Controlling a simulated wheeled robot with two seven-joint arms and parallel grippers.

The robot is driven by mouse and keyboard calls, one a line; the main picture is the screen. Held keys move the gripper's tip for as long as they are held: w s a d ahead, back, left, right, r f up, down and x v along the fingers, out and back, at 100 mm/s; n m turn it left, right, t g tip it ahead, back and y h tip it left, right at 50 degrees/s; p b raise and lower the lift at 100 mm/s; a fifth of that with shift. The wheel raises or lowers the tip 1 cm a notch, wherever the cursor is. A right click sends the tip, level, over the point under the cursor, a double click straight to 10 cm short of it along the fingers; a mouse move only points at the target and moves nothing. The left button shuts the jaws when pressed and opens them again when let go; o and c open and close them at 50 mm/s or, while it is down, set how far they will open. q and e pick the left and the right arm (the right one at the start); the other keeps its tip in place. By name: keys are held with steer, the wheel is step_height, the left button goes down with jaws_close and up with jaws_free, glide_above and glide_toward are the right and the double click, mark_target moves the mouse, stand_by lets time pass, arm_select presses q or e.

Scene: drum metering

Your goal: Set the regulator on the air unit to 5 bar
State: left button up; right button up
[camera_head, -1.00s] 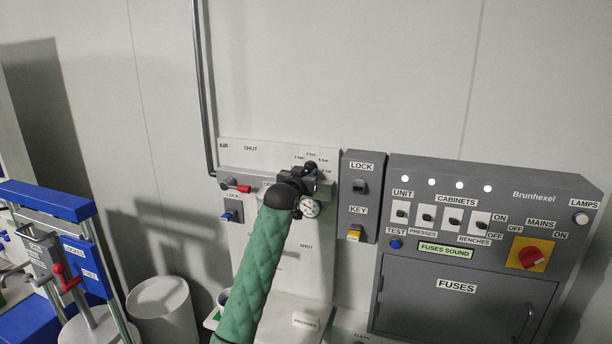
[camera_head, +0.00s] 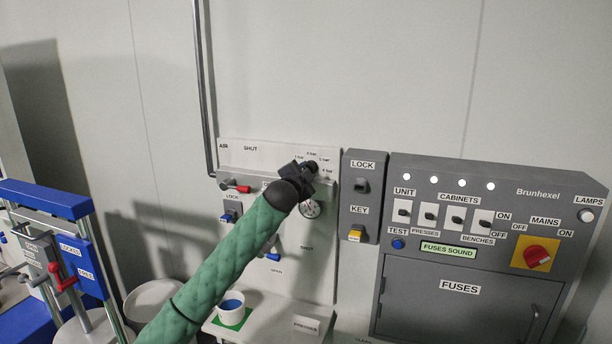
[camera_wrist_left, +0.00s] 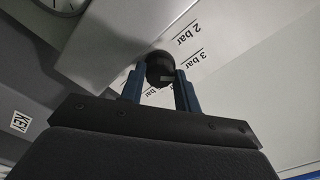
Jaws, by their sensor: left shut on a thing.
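The air unit is a pale wall panel (camera_head: 240,152) left of the grey lock box. My left gripper (camera_head: 312,168) is at its upper right, covering most of the regulator knob in the head view. In the left wrist view the black round knob (camera_wrist_left: 160,68) sits between the two blue fingertips of my left gripper (camera_wrist_left: 160,85), which is shut on it. A pale mark shows on the knob. Labels "2 bar" and "3 bar" show beside it; small bar labels ring it in the head view. A round gauge (camera_head: 311,208) is just below, its reading too small to tell.
A red-handled lever (camera_head: 237,187) and a blue-handled lever (camera_head: 272,256) are on the panel. A white cup (camera_head: 231,303) stands on the ledge below. The lock box (camera_head: 361,195) and fuse cabinet (camera_head: 470,250) are right. A blue-topped press (camera_head: 45,198) is left.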

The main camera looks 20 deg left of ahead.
arm_select(q)
steer(key=m+p, duration=0.3)
steer(key=m, duration=1.5)
steer(key=shift+d+m, duration=0.1)
steer(key=shift+m, duration=0.2)
stand_by(0.4)
steer(key=o, duration=1)
steer(key=shift+c, duration=0.2)
